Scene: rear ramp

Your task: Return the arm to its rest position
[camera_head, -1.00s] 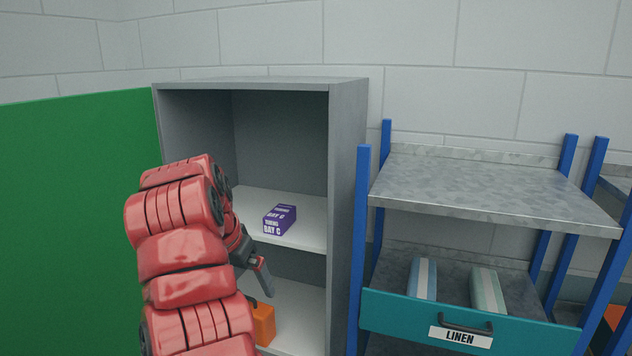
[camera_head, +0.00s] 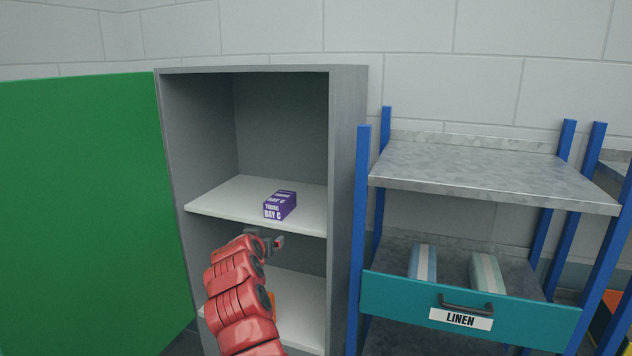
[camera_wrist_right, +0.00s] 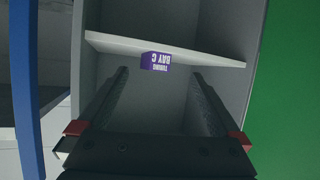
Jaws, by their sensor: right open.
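My right arm rises from the bottom of the head view, and its gripper (camera_head: 268,242) is in front of the open grey cabinet (camera_head: 349,150), just below the front edge of the middle shelf. In the right wrist view, which is upside down, the two fingers of the gripper (camera_wrist_right: 159,76) are wide apart with nothing between them. A purple box labelled BAY C (camera_head: 280,205) rests on the middle shelf (camera_head: 225,200), apart from the gripper. It also shows in the wrist view (camera_wrist_right: 156,61), beyond the fingertips. My left gripper is in neither view.
The green cabinet door (camera_head: 90,210) stands open at the left. An orange item on the lower shelf is mostly hidden by my arm. At the right, a blue-posted rack (camera_head: 490,175) holds an open teal LINEN drawer (camera_head: 400,305) with two folded cloths.

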